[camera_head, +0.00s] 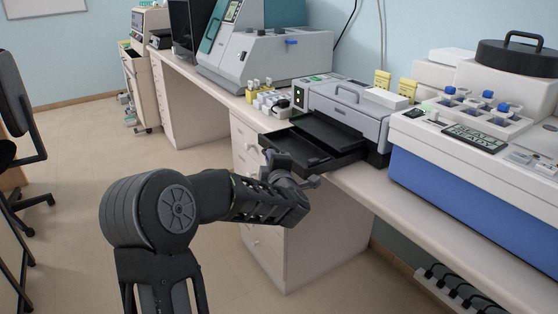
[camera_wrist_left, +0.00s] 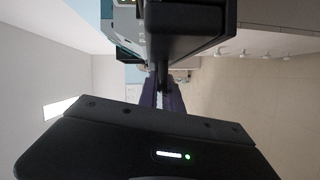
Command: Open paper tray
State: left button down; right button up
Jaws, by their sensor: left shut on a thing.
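The black paper tray (camera_head: 298,152) sticks out of the front of the grey printer (camera_head: 350,118) on the bench, so it stands drawn out. My left gripper (camera_head: 287,166) is at the tray's front edge and is shut on it. The exact contact is partly hidden by the gripper and wrist. In the left wrist view, the dark tray (camera_wrist_left: 185,25) fills the top centre, with the gripper fingers (camera_wrist_left: 163,92) reaching up to it. My right gripper is not in view.
Left of the printer stand small bottles (camera_head: 268,100) and a large grey-teal machine (camera_head: 262,68). On the right is a white and blue staining machine (camera_head: 470,180). White drawers (camera_head: 246,150) are under the bench. The floor (camera_head: 90,160) at left is open, with a dark chair (camera_head: 22,110) at the edge.

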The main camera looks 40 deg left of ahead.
pick_arm(q)
jog(key=c, duration=1.5)
grip_release()
jog(key=shift+d, duration=0.1)
jog(key=v, duration=0.7)
jog(key=shift+s+d, duration=0.2)
jog(key=shift+d, duration=0.05)
jog(key=shift+f, duration=0.1)
